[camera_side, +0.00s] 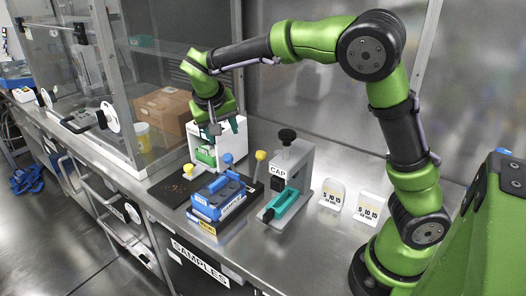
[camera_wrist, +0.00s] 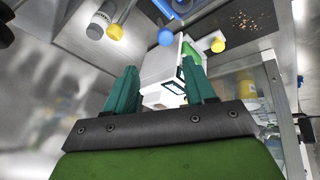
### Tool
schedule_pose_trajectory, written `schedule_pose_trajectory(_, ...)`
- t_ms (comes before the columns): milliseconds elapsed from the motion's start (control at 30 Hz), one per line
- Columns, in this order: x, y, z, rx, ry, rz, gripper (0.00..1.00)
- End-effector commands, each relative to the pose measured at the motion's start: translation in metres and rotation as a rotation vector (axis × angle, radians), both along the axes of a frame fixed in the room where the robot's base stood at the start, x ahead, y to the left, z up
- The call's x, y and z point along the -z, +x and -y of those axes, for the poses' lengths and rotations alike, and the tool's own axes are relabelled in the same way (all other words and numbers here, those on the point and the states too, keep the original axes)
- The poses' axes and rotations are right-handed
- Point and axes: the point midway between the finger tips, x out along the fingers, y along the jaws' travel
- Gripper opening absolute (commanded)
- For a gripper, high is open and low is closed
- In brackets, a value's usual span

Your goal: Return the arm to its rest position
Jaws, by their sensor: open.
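My gripper (camera_side: 222,130) hangs at the end of my green and black arm, close to the white device (camera_side: 196,142) on the steel bench. In the wrist view, the two teal fingers of my gripper (camera_wrist: 159,66) are spread apart. The white device (camera_wrist: 162,70) shows beyond and between them. I see nothing held between the fingers. I cannot tell from these views whether the fingers touch the device. The arm is raised and bent, reaching from its base at the right over to the left.
A blue box (camera_side: 218,196) stands on the bench in front of the device. The grey CAP press (camera_side: 300,160) with a teal tray (camera_side: 283,203) stands right of it. Two labelled white cards (camera_side: 332,195) are near my base. A glass enclosure (camera_side: 105,75) rises at left.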

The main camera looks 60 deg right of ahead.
Motion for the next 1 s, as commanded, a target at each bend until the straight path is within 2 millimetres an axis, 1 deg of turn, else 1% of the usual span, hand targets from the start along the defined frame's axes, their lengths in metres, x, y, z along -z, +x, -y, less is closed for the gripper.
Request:
schedule_pose_trajectory(267, 0.000, 0.001, 0.000, -0.016, -0.003, -0.002, 0.55)
schedule_pose_trajectory(300, 0.003, 0.001, -0.002, -0.040, 0.002, -0.008, 0.55)
schedule_pose_trajectory(367, 0.015, -0.006, -0.007, -0.081, 0.024, -0.040, 0.55)
schedule_pose_trajectory(400, 0.019, -0.014, -0.013, -0.110, 0.056, -0.052, 0.55)
schedule_pose_trajectory(467, 0.022, -0.029, -0.019, -0.152, 0.121, -0.061, 0.55)
schedule_pose_trajectory(567, 0.019, -0.059, -0.027, -0.214, 0.238, -0.048, 0.55)
schedule_pose_trajectory(767, -0.001, -0.124, -0.041, -0.319, 0.431, 0.057, 0.55)
schedule_pose_trajectory(800, -0.005, -0.138, -0.043, -0.335, 0.458, 0.087, 0.55)
schedule_pose_trajectory(900, -0.014, -0.170, -0.046, -0.366, 0.500, 0.170, 0.55)
schedule_pose_trajectory(1000, -0.019, -0.196, -0.047, -0.380, 0.512, 0.250, 0.55)
